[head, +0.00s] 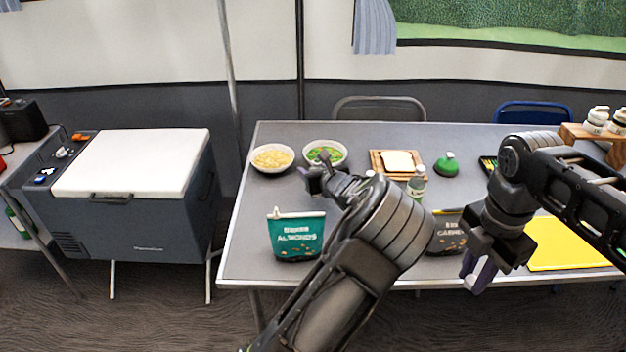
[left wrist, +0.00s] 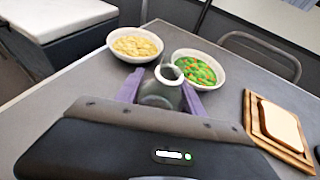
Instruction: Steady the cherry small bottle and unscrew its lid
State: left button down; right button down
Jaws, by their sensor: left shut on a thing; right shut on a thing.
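The small bottle (left wrist: 160,94) is a grey-green, see-through vessel between the purple fingers of my left gripper (left wrist: 162,98) in the left wrist view. Its pale-rimmed neck looks open, with no lid on it. My left gripper (head: 318,178) is shut on the bottle above the table's left part; in the head view arm and fingers mostly hide the bottle. My right gripper (head: 477,272) is low at the table's front edge, well apart from the bottle. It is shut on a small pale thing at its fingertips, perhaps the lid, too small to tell.
On the table (head: 250,235) are a pasta bowl (head: 272,158), a vegetable bowl (head: 325,148), bread on a board (head: 398,161), another bottle (head: 417,184), an almonds pouch (head: 295,236), a dark pouch (head: 447,234) and a yellow mat (head: 568,246). A cooler (head: 130,190) stands left.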

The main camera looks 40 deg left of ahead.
pick_arm(q)
jog(key=shift+f, duration=1.45)
jog(key=shift+f+b, duration=0.15)
jog(key=shift+b, duration=0.2)
jog(key=c, duration=0.7)
grip_release()
jog(key=shift+r, duration=0.2)
jog(key=v, duration=1.2)
jog(key=shift+p, duration=0.4)
